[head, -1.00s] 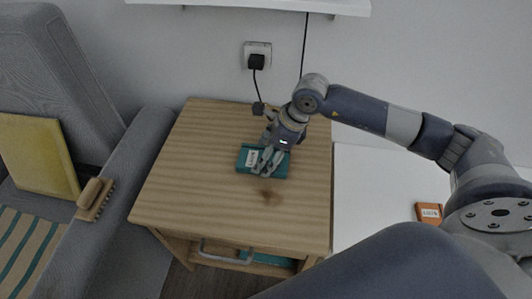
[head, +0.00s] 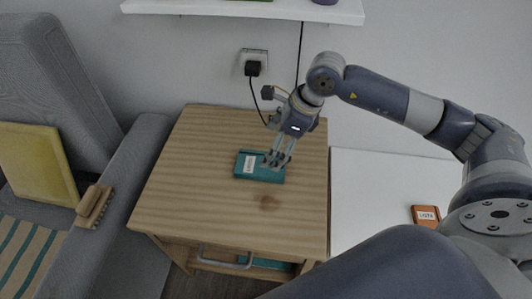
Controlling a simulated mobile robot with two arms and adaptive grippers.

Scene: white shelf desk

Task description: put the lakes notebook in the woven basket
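A teal notebook (head: 262,173) with a white label lies flat on the wooden nightstand top; the label's writing is too small to read. My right gripper (head: 277,161) comes in from the right and is just above the notebook's right part. Its fingers look parted with nothing between them, and they hide a little of the cover. My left gripper is not in view. No woven basket shows in this view.
The nightstand (head: 190,205) has bare room around the notebook. A grey armchair with a yellow cushion (head: 35,165) and a brush (head: 94,206) stands left. An orange labelled notebook (head: 426,216) lies on the white surface (head: 365,195) at right. A black plug and cable (head: 253,68) are behind.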

